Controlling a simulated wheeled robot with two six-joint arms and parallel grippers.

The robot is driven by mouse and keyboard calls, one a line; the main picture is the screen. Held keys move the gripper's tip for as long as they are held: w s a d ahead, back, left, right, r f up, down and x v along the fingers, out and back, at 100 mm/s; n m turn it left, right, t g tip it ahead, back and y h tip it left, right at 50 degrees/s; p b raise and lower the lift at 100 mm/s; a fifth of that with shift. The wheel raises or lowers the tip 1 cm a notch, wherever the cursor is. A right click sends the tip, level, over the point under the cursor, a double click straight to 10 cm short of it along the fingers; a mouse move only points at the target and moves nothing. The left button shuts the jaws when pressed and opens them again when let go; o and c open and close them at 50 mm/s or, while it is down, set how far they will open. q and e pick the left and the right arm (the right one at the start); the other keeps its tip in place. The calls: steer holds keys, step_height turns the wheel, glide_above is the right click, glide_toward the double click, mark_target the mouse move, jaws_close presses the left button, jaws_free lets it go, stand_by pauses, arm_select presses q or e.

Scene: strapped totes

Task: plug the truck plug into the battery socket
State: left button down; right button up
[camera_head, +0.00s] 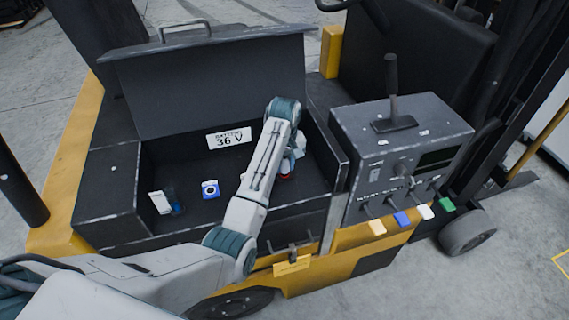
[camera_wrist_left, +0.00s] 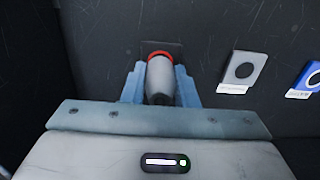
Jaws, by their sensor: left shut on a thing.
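My left gripper (camera_wrist_left: 160,75) is shut on a grey plug (camera_wrist_left: 160,78) with a red ring at its far end. The ring is close to a dark plate behind it; I cannot tell if they touch. In the head view my left gripper (camera_head: 290,160) is inside the open battery box, with a bit of the plug's red ring (camera_head: 287,177) showing below it. A blue socket plate (camera_head: 210,189) stands to its left and also shows at the right edge of the left wrist view (camera_wrist_left: 309,78); its label looks like "BATTERY" but is blurred. My right gripper is not in view.
A grey plate with a round hole (camera_wrist_left: 243,72) sits between the plug and the blue plate. A white block (camera_head: 160,202) is farther left in the box. The raised lid (camera_head: 210,80) stands behind; a lever console (camera_head: 400,140) stands to the right.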

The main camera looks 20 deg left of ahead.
arm_select(q)
steer(key=shift+f, duration=0.65)
steer(key=c, duration=1.1)
jaws_free()
steer(key=shift+o, duration=0.2)
